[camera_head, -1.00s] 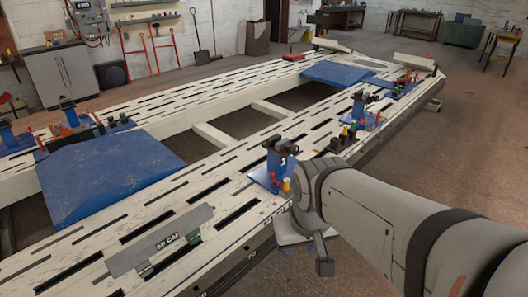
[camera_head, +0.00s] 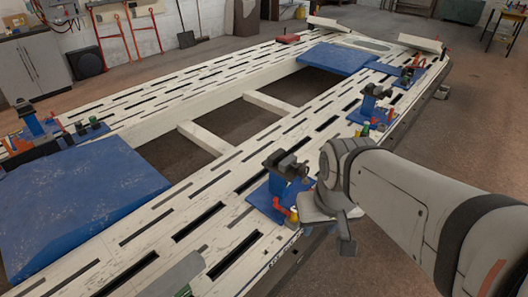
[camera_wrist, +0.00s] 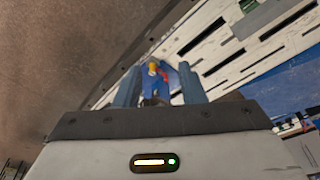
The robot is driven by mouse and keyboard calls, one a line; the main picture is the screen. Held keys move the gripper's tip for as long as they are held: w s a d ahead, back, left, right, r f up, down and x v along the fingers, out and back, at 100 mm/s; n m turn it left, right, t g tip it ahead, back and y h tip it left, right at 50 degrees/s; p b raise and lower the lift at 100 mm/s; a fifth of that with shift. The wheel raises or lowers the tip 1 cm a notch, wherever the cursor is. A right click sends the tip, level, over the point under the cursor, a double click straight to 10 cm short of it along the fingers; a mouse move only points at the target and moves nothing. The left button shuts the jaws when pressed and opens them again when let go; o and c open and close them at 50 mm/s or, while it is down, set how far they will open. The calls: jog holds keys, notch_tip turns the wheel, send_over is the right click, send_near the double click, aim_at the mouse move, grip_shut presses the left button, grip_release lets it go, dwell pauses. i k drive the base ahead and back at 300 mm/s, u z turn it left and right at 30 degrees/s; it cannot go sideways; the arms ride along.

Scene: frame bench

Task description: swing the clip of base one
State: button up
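A blue clamp base (camera_head: 272,203) with a dark clamp head (camera_head: 286,163) stands on the near rail of the bench, beside my wrist. It carries red and yellow parts low on its right side. I cannot read any number on it. In the wrist view a blue base with a yellow knob (camera_wrist: 153,67) and a red part shows beyond and between my fingers. My gripper (camera_wrist: 160,70) has its two blue-grey fingers apart, with nothing seen held between them. In the head view my wrist hides most of the gripper. The clip cannot be made out clearly.
The white slotted bench (camera_head: 150,228) runs away to the right. Similar blue clamp bases stand farther along the near rail (camera_head: 372,105) and at the left (camera_head: 30,122). Blue plates (camera_head: 75,200) span the rails. Brown floor (camera_head: 480,130) is open right of the bench.

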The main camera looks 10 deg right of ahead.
aim_at(283, 210)
jog(key=z, duration=0.05)
jog(key=k, duration=1.15)
jog(key=z, duration=0.95)
jog(key=i, duration=2.15)
jog(key=u, duration=0.75)
